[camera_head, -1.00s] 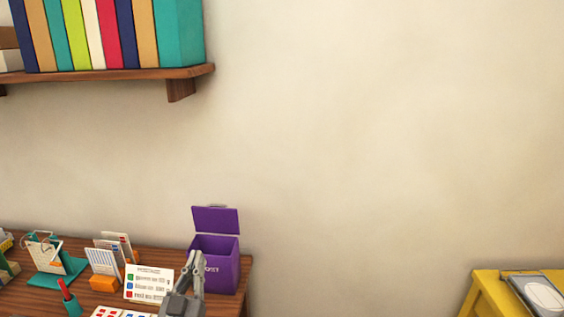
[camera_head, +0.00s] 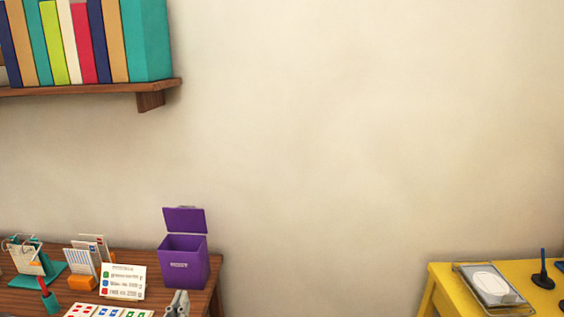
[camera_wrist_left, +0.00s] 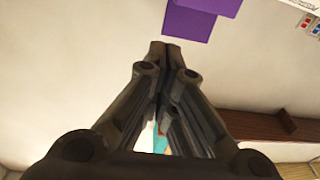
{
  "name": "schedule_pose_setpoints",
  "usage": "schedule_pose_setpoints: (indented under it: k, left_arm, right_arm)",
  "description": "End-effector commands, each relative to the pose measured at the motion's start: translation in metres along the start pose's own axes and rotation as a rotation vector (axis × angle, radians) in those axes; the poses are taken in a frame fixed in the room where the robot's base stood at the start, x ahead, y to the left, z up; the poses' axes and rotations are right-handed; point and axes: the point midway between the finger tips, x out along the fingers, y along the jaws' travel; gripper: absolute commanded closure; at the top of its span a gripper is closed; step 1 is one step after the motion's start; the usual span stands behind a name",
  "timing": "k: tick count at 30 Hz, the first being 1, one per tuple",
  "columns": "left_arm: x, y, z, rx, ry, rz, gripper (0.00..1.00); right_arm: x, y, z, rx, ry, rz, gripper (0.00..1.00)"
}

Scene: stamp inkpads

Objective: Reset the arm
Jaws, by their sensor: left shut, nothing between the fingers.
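My left gripper (camera_head: 178,303) shows at the bottom edge of the head view, in front of the purple box. It is shut and empty. In the left wrist view its dark fingers (camera_wrist_left: 165,48) meet at their tips, with nothing between them. The purple box (camera_head: 183,262) stands open at the right end of the wooden desk, its lid raised. A purple surface also shows at the top of the left wrist view (camera_wrist_left: 190,22), beyond the fingertips. My right gripper is in neither view.
The wooden desk (camera_head: 214,290) holds a card with coloured marks (camera_head: 123,282), an orange card holder (camera_head: 82,283) and a teal stand. A yellow table (camera_head: 440,281) at the right carries an inkpad-like tray (camera_head: 490,284) and a dark stamp (camera_head: 543,275). A book shelf (camera_head: 90,91) hangs upper left.

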Motion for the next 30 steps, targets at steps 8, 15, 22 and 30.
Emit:
schedule_pose_setpoints:
  k: [8,15,22,30]
  left_arm:
    - [-0.056,-0.002,0.060,0.023,-0.344,-0.016,1.00]
    - [-0.151,0.004,0.112,0.059,-0.759,0.013,1.00]
    - [-0.233,0.011,0.132,0.091,-1.054,0.065,1.00]
    - [-0.310,0.017,0.133,0.124,-1.301,0.128,1.00]
  right_arm:
    - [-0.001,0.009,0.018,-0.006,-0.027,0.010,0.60]
    - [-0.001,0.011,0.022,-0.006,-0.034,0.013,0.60]
    - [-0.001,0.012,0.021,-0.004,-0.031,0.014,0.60]
    - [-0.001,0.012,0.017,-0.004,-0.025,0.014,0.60]
